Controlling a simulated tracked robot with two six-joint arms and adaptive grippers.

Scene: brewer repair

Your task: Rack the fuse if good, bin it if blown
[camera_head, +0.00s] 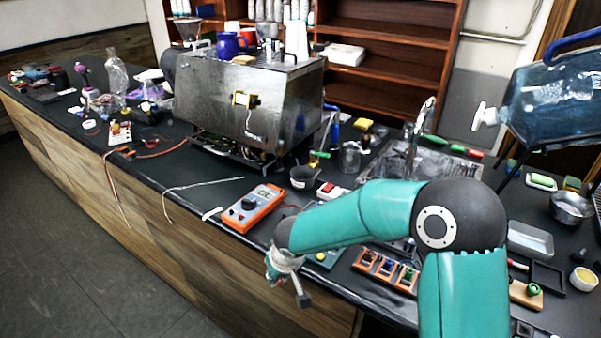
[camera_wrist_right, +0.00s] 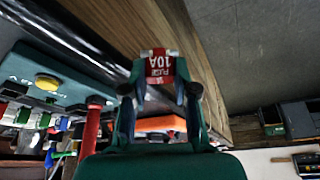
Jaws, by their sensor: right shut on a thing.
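My right gripper (camera_wrist_right: 160,92) is shut on a red and white fuse (camera_wrist_right: 159,68) marked 10A in the right wrist view. In the head view my right gripper (camera_head: 287,279) hangs over the counter's front edge, below the orange multimeter (camera_head: 252,208); the fuse cannot be made out there. Whether the fuse is good or blown cannot be told. Orange holders (camera_head: 386,268) with several coloured pieces stand to the right of the gripper. A teal box with a yellow button (camera_head: 324,259) sits just right of the gripper, and also shows in the right wrist view (camera_wrist_right: 45,90). My left gripper is not in view.
A steel brewer (camera_head: 245,105) stands at the back, with a dark cup (camera_head: 303,177) in front. Leads (camera_head: 120,185) hang over the counter's edge at left. A black tray (camera_head: 547,279) and grey tray (camera_head: 530,241) lie at right. The floor (camera_head: 60,270) at left is clear.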

